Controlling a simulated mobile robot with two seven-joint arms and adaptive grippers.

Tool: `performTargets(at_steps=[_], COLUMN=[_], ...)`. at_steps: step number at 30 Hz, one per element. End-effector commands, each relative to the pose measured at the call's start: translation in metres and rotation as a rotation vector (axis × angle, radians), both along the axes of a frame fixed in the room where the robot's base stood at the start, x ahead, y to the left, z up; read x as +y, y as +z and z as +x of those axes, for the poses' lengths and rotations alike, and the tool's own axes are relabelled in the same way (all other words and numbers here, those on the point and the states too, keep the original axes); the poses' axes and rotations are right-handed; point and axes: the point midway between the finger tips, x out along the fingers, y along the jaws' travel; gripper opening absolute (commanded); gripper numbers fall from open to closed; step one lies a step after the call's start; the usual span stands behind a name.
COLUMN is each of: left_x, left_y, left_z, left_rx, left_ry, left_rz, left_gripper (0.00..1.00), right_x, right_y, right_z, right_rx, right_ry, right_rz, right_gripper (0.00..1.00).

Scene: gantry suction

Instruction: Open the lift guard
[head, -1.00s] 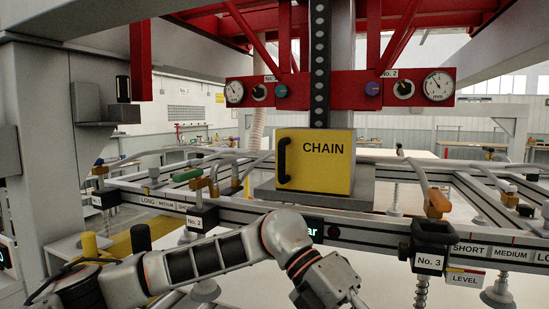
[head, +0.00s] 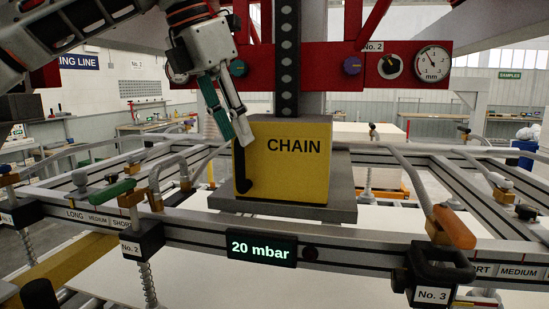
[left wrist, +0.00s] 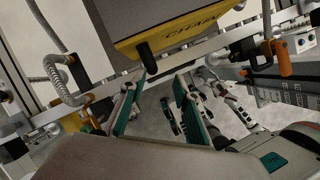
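The lift guard is a yellow box marked CHAIN (head: 300,165), upright and closed on a grey plate at the hoist's middle. Its black bar handle (head: 241,172) runs vertically along the front face's left edge. My left gripper (head: 236,138) reaches down from the upper left, its fingertips by the handle's upper end; contact cannot be made out. In the left wrist view, the left gripper's fingers (left wrist: 158,88) stand apart with nothing between them. Grey arm links show behind, with small dark parts that are hard to read.
A rail frame with clamp levers surrounds the guard; an orange-handled one (head: 455,228) is at right, a green-handled one (head: 115,190) at left. A display (head: 261,248) reads 20 mbar. Red beams and a gauge (head: 432,63) are above. White sheet (head: 200,275) lies below.

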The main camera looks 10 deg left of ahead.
Motion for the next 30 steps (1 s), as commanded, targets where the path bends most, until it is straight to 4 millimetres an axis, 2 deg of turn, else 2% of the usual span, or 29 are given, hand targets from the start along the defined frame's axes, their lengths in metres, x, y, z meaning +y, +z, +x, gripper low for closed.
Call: performTargets(at_steps=[3,16,21,29,30], left_x=[0.003,-0.011,-0.013,-0.014,-0.014], left_y=[-0.007,-0.062,-0.071,-0.071,-0.071], left_z=[0.004,0.022,0.024,0.025,0.025], left_rx=[0.002,0.003,0.002,0.001,0.001], left_ry=[0.011,0.008,0.009,0.008,0.008], left_rz=[0.001,-0.001,-0.001,-0.001,-0.001], left_gripper=[0.30,0.30,0.30,0.30,0.20], right_x=[0.001,0.000,0.000,0.000,0.000], right_y=[-0.001,0.000,0.000,0.000,0.000], right_z=[-0.001,-0.001,-0.001,-0.001,-0.001], right_rx=[0.005,0.005,0.007,0.005,0.005], right_ry=[-0.001,-0.002,-0.002,-0.003,-0.003], right_rz=[0.002,0.001,0.002,0.002,0.002], right_gripper=[0.59,0.59,0.59,0.59,0.59])
